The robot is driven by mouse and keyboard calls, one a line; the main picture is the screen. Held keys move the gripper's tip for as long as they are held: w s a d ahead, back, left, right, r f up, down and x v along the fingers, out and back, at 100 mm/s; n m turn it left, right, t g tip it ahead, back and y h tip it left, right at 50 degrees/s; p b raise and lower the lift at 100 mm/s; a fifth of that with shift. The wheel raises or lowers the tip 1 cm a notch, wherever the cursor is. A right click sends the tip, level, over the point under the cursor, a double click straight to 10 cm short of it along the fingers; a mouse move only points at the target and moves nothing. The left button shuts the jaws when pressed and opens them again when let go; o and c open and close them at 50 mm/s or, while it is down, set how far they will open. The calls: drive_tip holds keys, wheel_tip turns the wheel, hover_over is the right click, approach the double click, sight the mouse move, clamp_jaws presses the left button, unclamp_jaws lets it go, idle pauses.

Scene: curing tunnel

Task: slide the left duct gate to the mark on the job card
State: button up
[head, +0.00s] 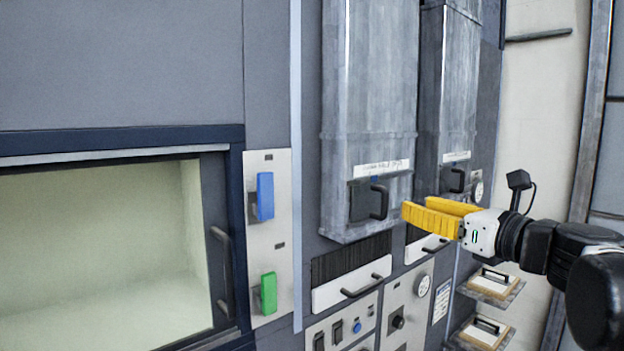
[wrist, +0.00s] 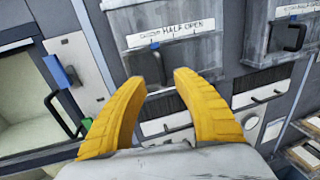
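The left duct (head: 368,80) is a tall grey metal casing. Low on its front is a dark gate plate (head: 359,203) with a black bar handle (head: 379,201). Above it is a white label strip (head: 384,168), which in the wrist view (wrist: 174,34) seems to end in "HALF OPEN"; its first word is unclear. A small blue mark shows at the strip's lower edge. My gripper (head: 418,207) has yellow fingers, open and empty, just right of the handle in the head view. In the wrist view the handle (wrist: 157,66) shows beyond the gap between the fingertips (wrist: 158,79).
A second duct with its own handle (head: 457,180) stands to the right. Below are white handled drawers (head: 351,289) and a switch panel. At left are blue (head: 265,196) and green (head: 268,293) blocks and a windowed door. Cards lie on shelves (head: 497,287) at lower right.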

sight(384, 197)
drive_tip(key=p+x, duration=0.2)
drive_tip(key=x, duration=0.8)
drive_tip(key=shift+f, duration=0.1)
drive_tip(key=shift+w, duration=0.1)
clamp_jaws()
